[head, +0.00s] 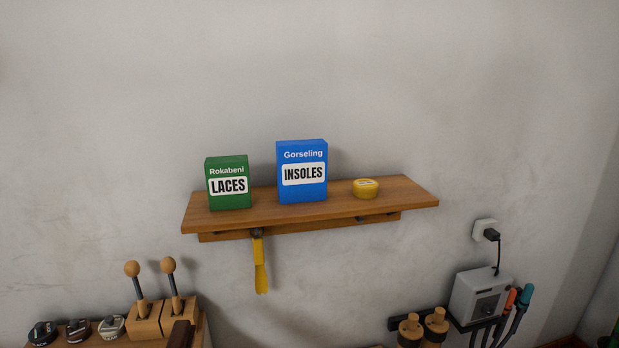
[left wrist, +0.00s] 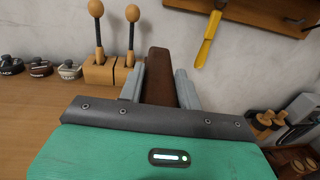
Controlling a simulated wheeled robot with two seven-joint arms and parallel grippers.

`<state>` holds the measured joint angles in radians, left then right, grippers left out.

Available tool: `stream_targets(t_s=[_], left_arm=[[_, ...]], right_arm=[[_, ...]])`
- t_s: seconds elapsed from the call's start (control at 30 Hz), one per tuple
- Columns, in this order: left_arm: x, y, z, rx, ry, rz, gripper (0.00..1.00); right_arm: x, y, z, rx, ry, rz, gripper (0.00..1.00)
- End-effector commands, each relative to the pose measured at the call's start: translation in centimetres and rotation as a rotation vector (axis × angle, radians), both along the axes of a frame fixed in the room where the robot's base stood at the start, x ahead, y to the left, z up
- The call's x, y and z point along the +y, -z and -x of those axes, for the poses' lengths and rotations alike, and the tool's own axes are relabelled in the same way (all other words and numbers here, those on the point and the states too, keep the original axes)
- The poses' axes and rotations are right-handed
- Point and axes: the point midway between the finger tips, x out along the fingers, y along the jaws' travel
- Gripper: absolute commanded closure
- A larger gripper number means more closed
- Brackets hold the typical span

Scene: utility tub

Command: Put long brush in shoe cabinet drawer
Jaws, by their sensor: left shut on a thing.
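A long dark brown wooden piece, seemingly the long brush (left wrist: 160,72), lies between the two grey fingers of my left gripper (left wrist: 160,90) in the left wrist view. The fingers are shut on its sides. Its near end is hidden behind the gripper body, and no bristles show. The head view shows part of the brush (head: 180,335) at the bottom edge, beside a wooden block. My left gripper is outside the head view. My right gripper is in neither view. No drawer shows in either view.
A wooden top (left wrist: 40,110) holds polish tins (left wrist: 38,67) and a wooden block (left wrist: 103,72) with two knobbed rods. A wall shelf (head: 310,208) carries green and blue boxes and a yellow tin. A yellow shoehorn (head: 261,275) hangs below. A grey box (head: 480,296) is at right.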

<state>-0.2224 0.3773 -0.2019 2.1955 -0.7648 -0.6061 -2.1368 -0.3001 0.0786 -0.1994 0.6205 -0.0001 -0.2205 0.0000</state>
Motion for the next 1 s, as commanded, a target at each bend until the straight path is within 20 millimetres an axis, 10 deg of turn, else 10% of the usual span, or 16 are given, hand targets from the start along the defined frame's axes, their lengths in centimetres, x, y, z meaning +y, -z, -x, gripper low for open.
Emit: stream_targets(t_s=[0.33,1.0], left_arm=[[-6.7,2.2,6.4,-0.005,0.121,0.009,0.90],[-7.6,2.2,7.1,-0.011,0.139,0.004,0.90]], right_arm=[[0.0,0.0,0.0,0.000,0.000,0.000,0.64],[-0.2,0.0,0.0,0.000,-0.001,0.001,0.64]])
